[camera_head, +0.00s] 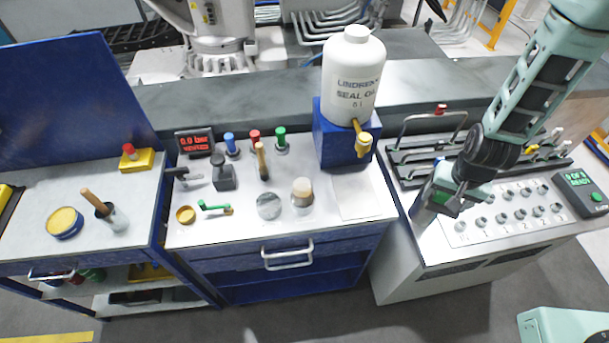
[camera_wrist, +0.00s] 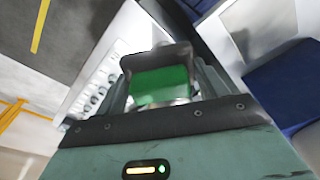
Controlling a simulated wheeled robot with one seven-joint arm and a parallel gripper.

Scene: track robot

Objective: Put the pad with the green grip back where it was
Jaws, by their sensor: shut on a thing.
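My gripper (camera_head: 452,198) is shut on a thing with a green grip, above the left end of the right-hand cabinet. In the wrist view the green part (camera_wrist: 162,86) shows between the fingers, with a dark edge beyond it; I take it as the pad with the green grip. In the head view the fingers largely hide it. A green-topped upright piece (camera_head: 281,139) stands at the back of the middle bench, beside a red-topped one (camera_head: 255,138) and a blue-topped one (camera_head: 231,145). A green-handled tool (camera_head: 214,207) lies near the bench's front left.
A white seal oil bottle (camera_head: 352,75) stands on a blue block (camera_head: 332,140) left of my gripper. The right-hand cabinet has a plate of several round studs (camera_head: 508,212), a rack with a handle (camera_head: 430,125) and a green display (camera_head: 580,190). A pale sheet (camera_head: 357,198) lies on the middle bench.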

